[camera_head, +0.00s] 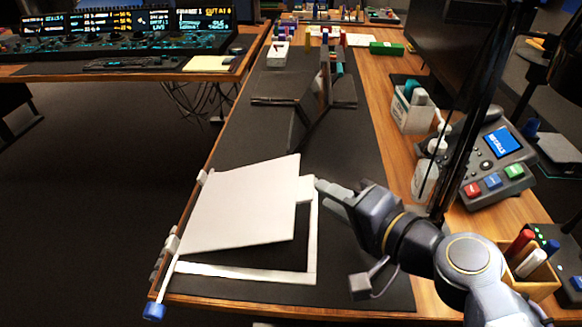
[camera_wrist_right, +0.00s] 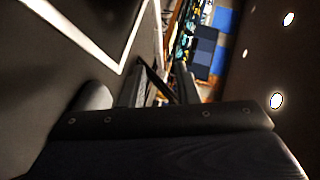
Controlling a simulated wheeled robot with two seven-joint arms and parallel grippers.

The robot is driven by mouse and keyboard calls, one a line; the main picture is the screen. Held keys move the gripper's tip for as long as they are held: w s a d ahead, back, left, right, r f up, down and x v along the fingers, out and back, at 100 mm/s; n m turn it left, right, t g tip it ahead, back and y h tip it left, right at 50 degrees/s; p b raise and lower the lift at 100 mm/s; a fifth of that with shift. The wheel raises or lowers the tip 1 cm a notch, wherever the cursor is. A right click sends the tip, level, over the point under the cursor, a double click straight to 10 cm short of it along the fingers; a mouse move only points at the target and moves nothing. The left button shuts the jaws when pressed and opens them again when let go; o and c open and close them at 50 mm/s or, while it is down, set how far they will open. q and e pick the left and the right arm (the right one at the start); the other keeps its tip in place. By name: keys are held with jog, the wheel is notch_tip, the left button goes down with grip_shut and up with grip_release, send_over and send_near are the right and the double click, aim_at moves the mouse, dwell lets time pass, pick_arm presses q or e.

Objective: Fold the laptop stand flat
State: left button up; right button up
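The laptop stand is a white panel (camera_head: 245,205) tilted up above a white flat base frame (camera_head: 312,250) on the dark mat. A small white tab (camera_head: 305,188) sticks out at the panel's right edge. A blue-tipped end (camera_head: 154,311) is at the frame's front left. My right gripper (camera_head: 322,186) is just right of the tab; whether it touches cannot be told. In the right wrist view its two fingers (camera_wrist_right: 158,88) stand apart with nothing clear between them. A white frame corner (camera_wrist_right: 118,70) shows at that view's upper left. My left gripper is not in view.
Behind the stand is a dark folded stand-like object (camera_head: 310,100). To the right are a white bottle (camera_head: 425,180), a control box with a blue screen (camera_head: 490,160) and a pen holder (camera_head: 530,270).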

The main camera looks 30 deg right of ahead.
aim_at(303, 181)
jog(key=b+x, duration=0.5)
jog(key=x, duration=0.2)
jog(key=shift+f, duration=0.15)
jog(key=shift+w+a, duration=0.1)
jog(key=shift+w, duration=0.25)
grip_shut()
